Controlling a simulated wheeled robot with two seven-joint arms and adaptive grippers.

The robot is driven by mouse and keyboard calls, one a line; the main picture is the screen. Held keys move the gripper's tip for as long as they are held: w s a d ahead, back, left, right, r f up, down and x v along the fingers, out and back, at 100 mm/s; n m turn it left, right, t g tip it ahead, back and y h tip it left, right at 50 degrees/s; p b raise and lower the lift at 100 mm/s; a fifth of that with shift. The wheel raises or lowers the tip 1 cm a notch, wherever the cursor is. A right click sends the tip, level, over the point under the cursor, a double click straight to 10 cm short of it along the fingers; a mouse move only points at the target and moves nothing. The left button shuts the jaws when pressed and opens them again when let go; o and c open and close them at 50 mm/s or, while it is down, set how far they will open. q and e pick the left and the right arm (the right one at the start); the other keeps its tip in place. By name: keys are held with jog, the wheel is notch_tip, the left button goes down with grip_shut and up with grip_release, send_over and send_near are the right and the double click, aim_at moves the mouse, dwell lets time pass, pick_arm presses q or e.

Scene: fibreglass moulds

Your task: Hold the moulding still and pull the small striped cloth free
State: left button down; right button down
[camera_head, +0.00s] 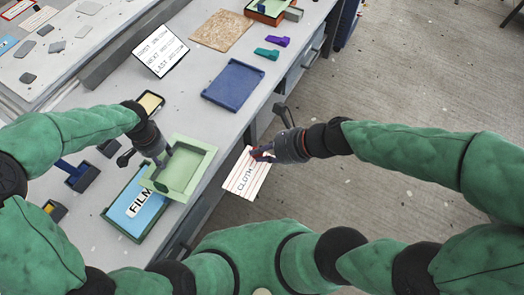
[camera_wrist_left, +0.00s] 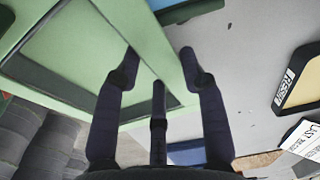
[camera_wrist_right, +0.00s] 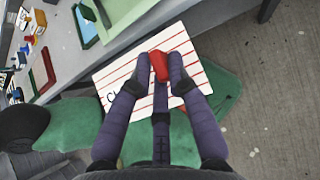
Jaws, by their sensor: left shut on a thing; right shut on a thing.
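The moulding is a pale green square frame with a recessed middle (camera_head: 207,155). It also shows large in the left wrist view (camera_wrist_left: 75,58). My left gripper (camera_head: 161,167) is shut on its wall, with fingers on both sides of the rim. The small striped cloth (camera_head: 240,183) is white with red stripes and lettered "CLOTH". It is out past the table's front edge, apart from the moulding in the head view. My right gripper (camera_head: 264,154) is shut on a red piece (camera_wrist_right: 158,66) at the cloth's edge. The cloth (camera_wrist_right: 200,50) spreads out beyond the fingers.
A tray with a blue "FILM" sheet (camera_head: 139,205) lies beside the moulding, partly covered by it. A blue tray (camera_head: 234,85), a white sign (camera_head: 160,50) and purple (camera_head: 278,41) and teal (camera_head: 267,54) pieces stand further back. Open floor (camera_head: 400,90) lies right of the table.

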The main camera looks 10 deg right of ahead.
jog(key=shift+r, duration=0.1)
jog(key=shift+r, duration=2.4)
pick_arm(q)
jog(key=c, duration=0.7)
grip_release()
jog(key=shift+o, duration=0.2)
jog(key=shift+r, duration=0.15)
notch_tip(320, 180, up, 12)
jog(key=shift+d, duration=0.15)
jog(key=shift+s, duration=0.1)
